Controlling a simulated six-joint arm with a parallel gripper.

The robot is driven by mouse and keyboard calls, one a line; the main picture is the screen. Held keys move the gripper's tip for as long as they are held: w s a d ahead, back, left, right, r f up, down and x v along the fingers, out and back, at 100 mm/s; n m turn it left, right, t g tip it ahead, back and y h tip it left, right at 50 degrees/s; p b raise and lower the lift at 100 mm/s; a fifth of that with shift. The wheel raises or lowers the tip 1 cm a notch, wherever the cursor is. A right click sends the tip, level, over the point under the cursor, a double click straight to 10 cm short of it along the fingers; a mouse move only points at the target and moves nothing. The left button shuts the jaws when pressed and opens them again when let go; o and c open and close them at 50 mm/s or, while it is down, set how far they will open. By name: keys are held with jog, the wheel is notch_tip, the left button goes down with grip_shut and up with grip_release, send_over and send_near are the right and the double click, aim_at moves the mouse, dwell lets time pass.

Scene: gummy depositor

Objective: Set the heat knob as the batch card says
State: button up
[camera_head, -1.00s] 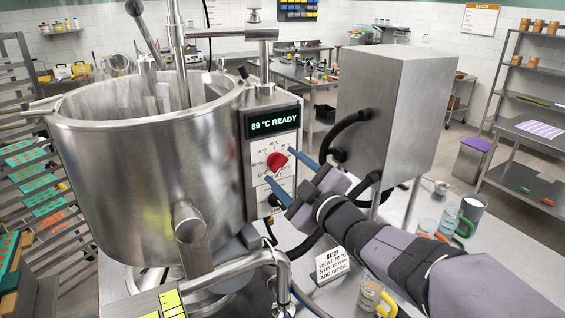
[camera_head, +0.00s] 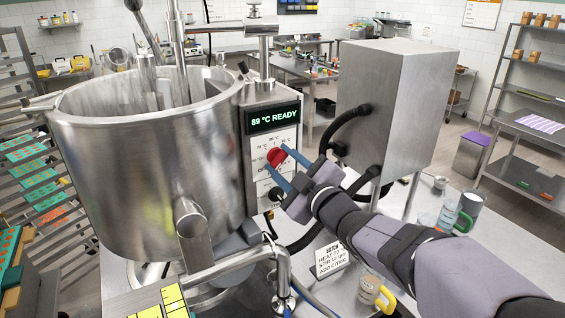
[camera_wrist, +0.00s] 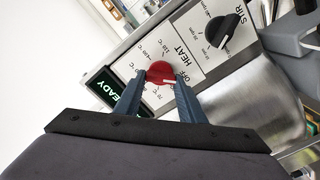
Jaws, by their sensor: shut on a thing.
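The red heat knob (camera_head: 274,157) is on the white dial panel of the cooker's control box. It also shows in the wrist view (camera_wrist: 159,71), beside the words HEAT and OFF. My gripper (camera_head: 277,165) has its two blue fingers on either side of the knob, shut on it; they also show in the wrist view (camera_wrist: 160,86). The knob's pointer direction is hard to read. The batch card (camera_head: 331,258) stands on the table; its small heat line seems to read 70 °C. The display (camera_head: 273,118) reads 89 °C READY.
A black STIR knob (camera_wrist: 224,29) sits beside the heat dial. The big steel kettle (camera_head: 150,150) is left of the panel. A steel box (camera_head: 390,110) with black hoses stands to the right, close behind my gripper. Mugs (camera_head: 470,205) stand on the table at right.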

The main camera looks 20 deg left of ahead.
jog(key=shift+m, duration=0.3)
jog(key=m, duration=0.1)
jog(key=m+p, duration=0.1)
jog(key=m, duration=0.1)
jog(key=shift+w+d+r+m, duration=0.1)
jog(key=shift+r+m, duration=0.05)
jog(key=shift+m, duration=0.15)
jog(key=m+p, duration=0.1)
jog(key=m, duration=0.3)
jog(key=shift+m, duration=0.3)
jog(key=m+p, duration=0.2)
jog(key=m, duration=0.3)
jog(key=shift+w+d, duration=0.15)
jog(key=shift+m+p, duration=0.8)
jog(key=shift+m, duration=1)
jog(key=o, duration=1)
jog(key=shift+o, duration=0.2)
